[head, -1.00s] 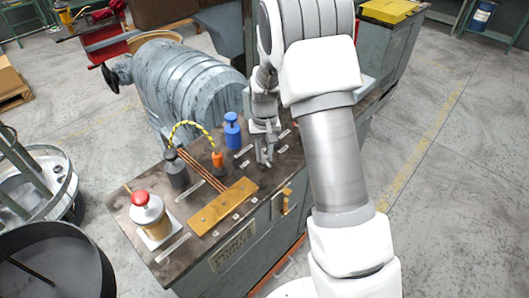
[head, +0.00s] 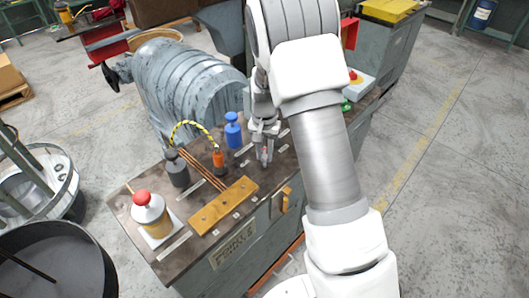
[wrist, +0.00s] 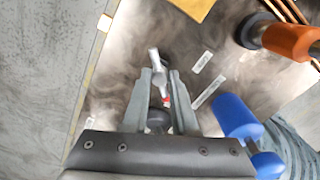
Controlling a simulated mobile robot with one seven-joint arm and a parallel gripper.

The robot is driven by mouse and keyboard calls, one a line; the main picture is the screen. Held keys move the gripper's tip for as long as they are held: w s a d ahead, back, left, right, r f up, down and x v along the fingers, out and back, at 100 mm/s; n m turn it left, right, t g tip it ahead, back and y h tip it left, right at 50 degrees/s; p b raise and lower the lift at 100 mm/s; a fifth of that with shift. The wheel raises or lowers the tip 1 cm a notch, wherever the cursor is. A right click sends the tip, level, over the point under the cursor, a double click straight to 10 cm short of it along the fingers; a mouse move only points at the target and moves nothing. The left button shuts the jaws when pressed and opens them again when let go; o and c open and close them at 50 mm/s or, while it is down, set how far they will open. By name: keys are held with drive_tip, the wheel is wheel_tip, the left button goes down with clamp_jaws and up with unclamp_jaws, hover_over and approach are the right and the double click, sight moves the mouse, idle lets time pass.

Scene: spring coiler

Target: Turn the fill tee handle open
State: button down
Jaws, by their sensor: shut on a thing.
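The fill tee handle (wrist: 156,62) is a small pale grey metal bar on a short stem, with a red spot beside it, standing on the dark bench top (wrist: 120,65). In the wrist view my gripper (wrist: 160,72) has a finger on each side of the bar and is shut on it. The bar lies slightly slanted between the fingertips. In the head view my gripper (head: 265,155) points down at the bench, right of the blue-capped fitting (head: 233,130).
A brass plate (head: 224,205) lies in front. A ribbed grey machine (head: 190,85) stands behind.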

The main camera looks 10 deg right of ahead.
sight(265, 156)
drive_tip(key=c, duration=0.7)
unclamp_jaws()
wheel_tip(265, 156, up, 18)
drive_tip(key=p, duration=0.2)
drive_tip(key=shift+f, duration=0.25)
